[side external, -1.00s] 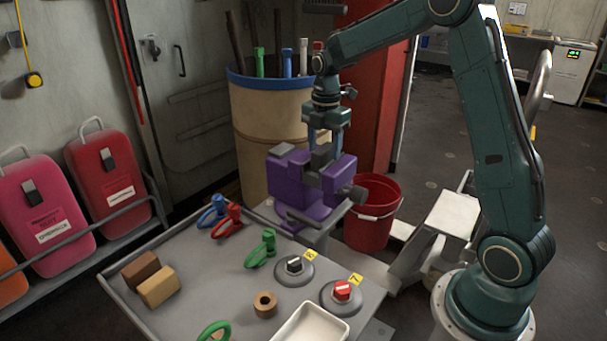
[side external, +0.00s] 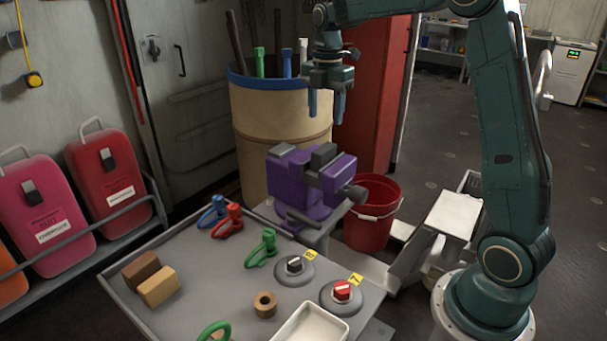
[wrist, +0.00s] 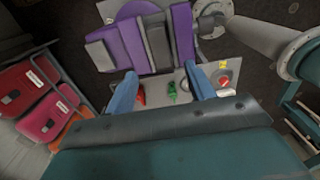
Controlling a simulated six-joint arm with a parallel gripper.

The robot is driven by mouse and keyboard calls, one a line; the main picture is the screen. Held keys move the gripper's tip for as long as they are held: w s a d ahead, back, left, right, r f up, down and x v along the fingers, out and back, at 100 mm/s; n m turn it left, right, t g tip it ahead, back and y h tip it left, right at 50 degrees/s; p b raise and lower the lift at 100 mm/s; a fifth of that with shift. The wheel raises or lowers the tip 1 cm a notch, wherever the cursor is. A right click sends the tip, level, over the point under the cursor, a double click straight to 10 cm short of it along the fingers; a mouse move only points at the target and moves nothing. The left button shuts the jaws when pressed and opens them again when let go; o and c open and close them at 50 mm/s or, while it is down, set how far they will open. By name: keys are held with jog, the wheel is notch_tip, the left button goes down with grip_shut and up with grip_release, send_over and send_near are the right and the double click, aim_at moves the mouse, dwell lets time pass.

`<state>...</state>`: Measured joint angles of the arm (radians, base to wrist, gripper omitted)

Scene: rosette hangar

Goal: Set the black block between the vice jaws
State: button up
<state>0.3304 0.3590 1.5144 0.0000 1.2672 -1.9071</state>
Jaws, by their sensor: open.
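The purple vice (side external: 300,190) stands on a pedestal beyond the grey table. The black block (side external: 323,155) sits in its gap, its dark top rising a little above the purple jaws. In the wrist view the block (wrist: 158,42) lies between two purple jaws (wrist: 135,46) of the vice. I cannot tell whether both jaws touch it. My gripper (side external: 326,105) is open and empty above the vice, its two blue fingers pointing down. In the wrist view my gripper (wrist: 161,90) shows its fingers well apart, clear of the block.
The grey table (side external: 215,285) holds several coloured clamps, two brown blocks (side external: 150,280), two round switches and a white tray (side external: 312,325). A tan drum (side external: 280,125) stands behind the vice. A red bucket (side external: 370,215) is to its right.

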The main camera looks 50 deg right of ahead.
notch_tip(320, 180, up, 4)
jog(key=shift+r, duration=0.2)
jog(key=s+a+r+m+t, duration=0.3)
jog(key=s+a+m, duration=0.65)
jog(key=s, duration=0.35)
jog(key=s+a+f+m+t, duration=0.1)
jog(key=s+a+f+m, duration=0.1)
jog(key=s+m, duration=0.2)
jog(key=s+a+f+m+t, duration=0.1)
jog(key=s+a+f+m, duration=0.2)
jog(key=s, duration=0.6)
jog(key=shift+a+f+m+t, duration=0.25)
jog(key=shift+f+m+t, duration=0.1)
jog(key=shift+m, duration=0.4)
